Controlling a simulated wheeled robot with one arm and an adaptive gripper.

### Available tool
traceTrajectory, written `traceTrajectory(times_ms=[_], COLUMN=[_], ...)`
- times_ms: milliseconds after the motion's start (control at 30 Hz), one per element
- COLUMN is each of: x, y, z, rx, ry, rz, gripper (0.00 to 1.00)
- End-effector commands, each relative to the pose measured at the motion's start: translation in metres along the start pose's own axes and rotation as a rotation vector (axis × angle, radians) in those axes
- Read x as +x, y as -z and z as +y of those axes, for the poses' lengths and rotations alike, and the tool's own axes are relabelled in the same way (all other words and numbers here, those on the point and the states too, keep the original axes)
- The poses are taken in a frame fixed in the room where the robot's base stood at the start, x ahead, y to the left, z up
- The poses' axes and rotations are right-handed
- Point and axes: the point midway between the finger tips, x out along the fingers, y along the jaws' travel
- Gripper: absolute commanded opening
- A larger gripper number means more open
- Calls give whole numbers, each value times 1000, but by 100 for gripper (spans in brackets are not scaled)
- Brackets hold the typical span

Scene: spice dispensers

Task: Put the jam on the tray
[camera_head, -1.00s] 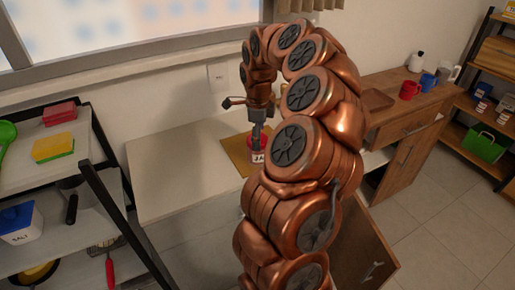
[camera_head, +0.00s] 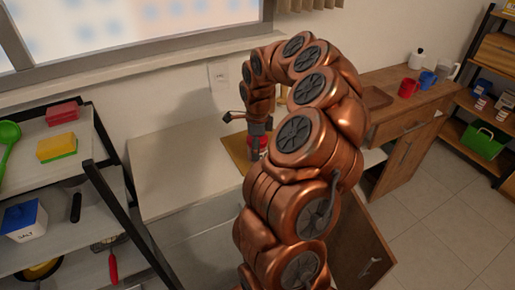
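The jam, a red jar (camera_head: 264,143), shows as a small patch of red beside my gripper at the back counter. My arm hides most of it. My gripper (camera_head: 255,152) points down, close to the jar. Its far side is hidden, so I cannot tell whether its fingers are open or shut on the jar. A tan board or mat (camera_head: 235,148) lies below the jar and gripper. A small brown wooden tray (camera_head: 378,97) lies on the wooden counter at right, just beyond my arm.
The wooden counter (camera_head: 430,104) also holds red (camera_head: 407,87) and blue (camera_head: 427,81) mugs and a white kettle-like container (camera_head: 416,59). A black-framed shelf (camera_head: 100,168) stands at left. The white counter (camera_head: 170,165) has free room. A wooden cabinet door (camera_head: 365,240) stands open at lower right.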

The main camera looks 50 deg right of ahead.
Motion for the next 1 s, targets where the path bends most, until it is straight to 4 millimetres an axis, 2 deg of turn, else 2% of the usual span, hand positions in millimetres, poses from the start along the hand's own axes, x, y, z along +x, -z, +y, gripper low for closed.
traceTrajectory(times_ms=[67,500,767,800,1000], x=[0,0,-2,-4,-20], y=[0,0,0,0,0], z=[0,0,0,0,0], rx=[0,0,0,0,-1], ry=[0,-1,0,0,3], rz=[0,0,1,2,-1], gripper=[63,17,17,7,7])
